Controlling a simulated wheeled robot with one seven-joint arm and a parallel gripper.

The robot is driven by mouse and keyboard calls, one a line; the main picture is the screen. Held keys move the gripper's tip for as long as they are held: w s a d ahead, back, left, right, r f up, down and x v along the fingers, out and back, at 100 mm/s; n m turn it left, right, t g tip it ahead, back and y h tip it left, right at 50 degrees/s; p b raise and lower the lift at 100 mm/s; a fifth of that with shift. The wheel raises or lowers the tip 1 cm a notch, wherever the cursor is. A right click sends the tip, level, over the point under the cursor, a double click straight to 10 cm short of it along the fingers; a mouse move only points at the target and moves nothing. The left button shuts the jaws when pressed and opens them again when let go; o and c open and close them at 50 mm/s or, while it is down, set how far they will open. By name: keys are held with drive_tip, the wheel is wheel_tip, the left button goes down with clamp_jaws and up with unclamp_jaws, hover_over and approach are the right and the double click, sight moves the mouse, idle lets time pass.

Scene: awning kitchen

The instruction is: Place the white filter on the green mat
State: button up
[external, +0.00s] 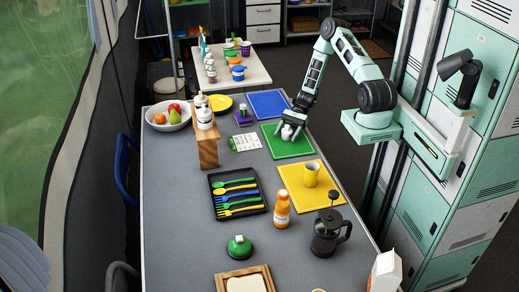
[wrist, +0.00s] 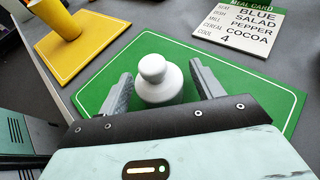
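The white filter (wrist: 158,82), a small rounded piece with a knob on top, appears upright on the green mat (wrist: 240,88) in the wrist view. In the external view the filter (external: 287,132) shows under my gripper (external: 291,127) on the green mat (external: 290,152). In the wrist view my gripper (wrist: 160,85) has its fingers apart, one on each side of the filter, with narrow gaps visible. The filter's base is partly hidden by my gripper body.
A yellow mat (external: 323,191) with a yellow cup (external: 311,174) lies nearer the camera, and a blue mat (external: 268,103) lies beyond. A meal card (external: 245,142) and a wooden stand (external: 207,150) are to the left. A cutlery tray (external: 238,211) and French press (external: 328,236) stand nearer.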

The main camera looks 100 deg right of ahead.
drive_tip(key=shift+r, duration=0.15)
drive_tip(key=v, duration=1.2)
drive_tip(key=w+a+r+n+g+h, duration=0.1)
drive_tip(key=w+a+r+n+g, duration=0.3)
drive_tip(key=a, duration=0.4)
drive_tip(key=w+a+r+n+g, duration=0.2)
drive_tip(key=w+a+n+g, duration=0.3)
drive_tip(key=a, duration=0.3)
drive_tip(key=w+a+r+n+g+h, duration=0.1)
drive_tip(key=w+a+r+n+g, duration=0.2)
drive_tip(key=a+n, duration=0.4)
drive_tip(key=s+a+r+n+h, duration=0.2)
drive_tip(key=s+a+n, duration=0.2)
drive_tip(key=a+n, duration=0.2)
drive_tip(key=s+a+r+n+t+h, duration=0.1)
drive_tip(key=s+a+r+n+h, duration=0.1)
drive_tip(key=a+n, duration=0.4)
drive_tip(key=s+a+r+n+t+h, duration=0.1)
drive_tip(key=s+a+r+n+h, duration=0.2)
drive_tip(key=a, duration=1.1)
drive_tip(key=s+r+n, duration=0.1)
drive_tip(key=s+n, duration=0.2)
drive_tip(key=s, duration=0.1)
drive_tip(key=shift+n, duration=0.3)
